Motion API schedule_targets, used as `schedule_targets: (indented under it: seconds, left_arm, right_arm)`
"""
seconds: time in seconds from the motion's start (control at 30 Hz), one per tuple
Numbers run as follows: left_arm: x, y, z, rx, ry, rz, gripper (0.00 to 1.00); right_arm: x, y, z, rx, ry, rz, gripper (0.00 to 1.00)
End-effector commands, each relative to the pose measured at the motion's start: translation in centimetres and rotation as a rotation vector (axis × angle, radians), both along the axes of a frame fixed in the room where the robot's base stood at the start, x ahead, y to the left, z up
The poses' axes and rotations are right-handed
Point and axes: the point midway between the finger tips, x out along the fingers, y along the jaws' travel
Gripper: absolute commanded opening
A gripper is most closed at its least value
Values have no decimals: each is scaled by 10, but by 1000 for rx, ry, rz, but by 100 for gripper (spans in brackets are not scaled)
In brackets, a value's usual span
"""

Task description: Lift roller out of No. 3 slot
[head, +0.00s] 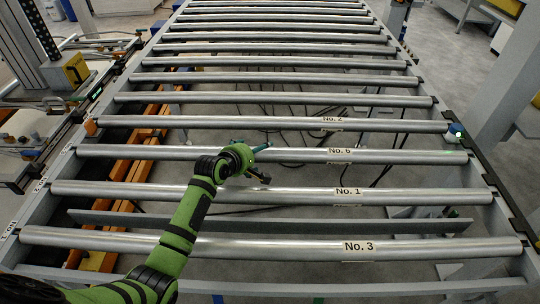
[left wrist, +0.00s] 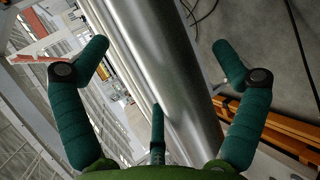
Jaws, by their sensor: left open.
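The roller labelled No. 3 (head: 250,245) lies across the frame nearest me. Behind it lie rollers labelled No. 1 (head: 420,196), No. 6 (head: 420,157) and No. 2 (head: 390,125), all seated. My left gripper (head: 266,163) is over the No. 6 roller, left of its label, and hides part of it. In the left wrist view the gripper (left wrist: 160,47) is open, with a metal roller (left wrist: 165,60) running between its spread teal fingers. I cannot tell whether they touch it. My right gripper is not in view.
The left side rail (head: 42,195) has small white slot labels, too small to read surely. Several more rollers run toward the back. An orange beam (head: 128,180) and cables (head: 285,110) show below.

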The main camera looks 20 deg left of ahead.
Motion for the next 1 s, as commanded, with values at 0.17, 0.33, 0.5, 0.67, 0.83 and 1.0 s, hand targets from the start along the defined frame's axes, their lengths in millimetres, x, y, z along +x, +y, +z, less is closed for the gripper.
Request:
schedule_targets:
  seconds: [0.17,0.33,0.5,0.67,0.83,1.0]
  left_arm:
    - [1,0,0,0,0,0,96]
    - [0,0,0,0,0,0,48]
    - [0,0,0,-2,0,1,9]
    - [3,0,7,-9,-16,4,9]
    - [3,0,8,-11,-16,5,9]
    - [4,0,21,-11,-19,5,9]
  right_arm:
    - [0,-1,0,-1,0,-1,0]
    - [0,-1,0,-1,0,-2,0]
    - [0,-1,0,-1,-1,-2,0]
    - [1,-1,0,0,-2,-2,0]
    - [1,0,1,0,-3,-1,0]
    - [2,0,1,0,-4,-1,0]
